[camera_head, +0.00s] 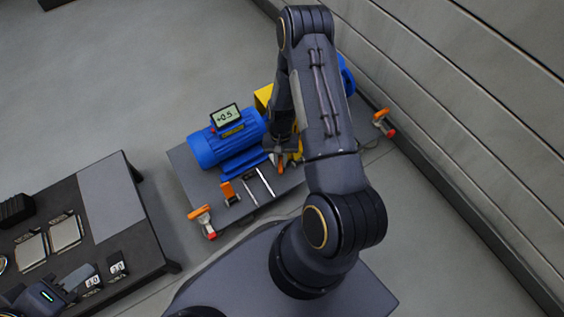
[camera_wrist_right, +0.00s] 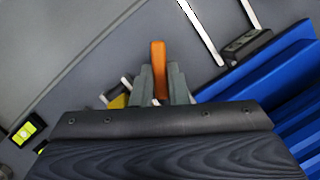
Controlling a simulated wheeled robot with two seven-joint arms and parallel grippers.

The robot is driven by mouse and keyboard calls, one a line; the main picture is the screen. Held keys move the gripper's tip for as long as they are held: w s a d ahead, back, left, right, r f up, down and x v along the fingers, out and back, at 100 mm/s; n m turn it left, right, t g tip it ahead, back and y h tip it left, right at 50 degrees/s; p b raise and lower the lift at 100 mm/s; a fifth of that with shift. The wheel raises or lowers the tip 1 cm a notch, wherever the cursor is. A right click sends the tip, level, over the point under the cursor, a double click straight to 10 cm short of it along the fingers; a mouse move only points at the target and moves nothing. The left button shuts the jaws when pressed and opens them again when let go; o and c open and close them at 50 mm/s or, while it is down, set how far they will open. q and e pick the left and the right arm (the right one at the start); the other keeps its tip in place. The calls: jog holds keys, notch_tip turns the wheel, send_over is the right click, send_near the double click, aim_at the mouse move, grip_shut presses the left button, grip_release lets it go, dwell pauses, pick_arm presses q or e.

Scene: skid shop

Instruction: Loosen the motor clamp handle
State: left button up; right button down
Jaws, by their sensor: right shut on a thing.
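The blue motor (camera_head: 226,147) sits on a grey skid (camera_head: 190,178), with a small display reading +0.5 on top. My right gripper (camera_head: 283,156) is beside the motor's right end, over the skid. It is shut on an orange clamp handle (camera_wrist_right: 158,68), which stands up between its fingers in the right wrist view. In the head view only the handle's lower end (camera_head: 281,168) shows. Another orange handle (camera_head: 228,190) stands in front of the motor. My left gripper (camera_head: 66,291) is at the lower left by the dark table; its fingers are unclear.
Orange-and-red levers stand at the skid's front left corner (camera_head: 201,214) and far right (camera_head: 382,117). Two pale bars (camera_head: 258,184) lie near the motor. The dark table (camera_head: 150,232) holds plates and number tags. A panelled wall (camera_head: 470,90) runs along the right.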

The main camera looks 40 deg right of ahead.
jog(key=n, duration=0.1)
jog(key=s+n, duration=0.1)
jog(key=shift+s+d+f+n+g+h, duration=0.15)
jog(key=shift+s+f+n+g+h, duration=0.15)
jog(key=shift+g, duration=0.1)
jog(key=shift+r, duration=0.1)
jog(key=n, duration=0.3)
jog(key=shift+h, duration=0.4)
jog(key=c, duration=1.3)
grip_release()
jog(key=shift+d, duration=0.15)
jog(key=shift+o, duration=0.3)
jog(key=shift+w+a, duration=0.3)
jog(key=shift+a, duration=0.05)
jog(key=shift+r, duration=0.1)
